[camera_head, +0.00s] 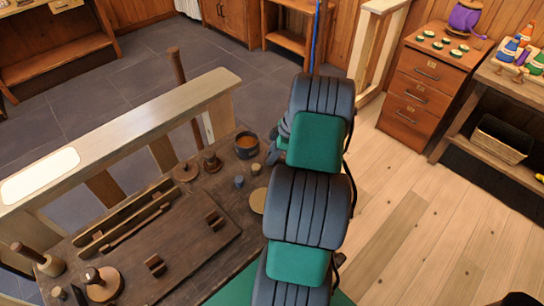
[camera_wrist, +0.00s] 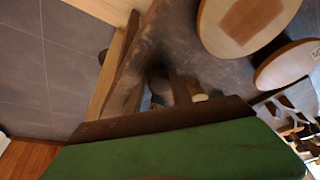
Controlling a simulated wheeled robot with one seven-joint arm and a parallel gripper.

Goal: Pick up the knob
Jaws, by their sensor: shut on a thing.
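My gripper (camera_head: 275,148) is mostly hidden behind my arm in the head view, at the right edge of the dark workbench (camera_head: 225,260), near a cup. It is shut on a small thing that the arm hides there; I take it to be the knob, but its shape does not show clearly. In the wrist view the middle is dark and crowded, and the fingertips cannot be made out. I cannot tell whether the held thing touches the bench.
A cup of brown liquid (camera_head: 247,145), turned wooden pieces (camera_head: 186,172) and a mallet (camera_head: 40,260) stand on the bench. A pale rail (camera_head: 130,125) runs behind it. Drawers (camera_head: 425,85) stand at the right. Wooden floor (camera_head: 420,230) lies clear. Round wooden discs (camera_wrist: 285,65) fill the wrist view's right.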

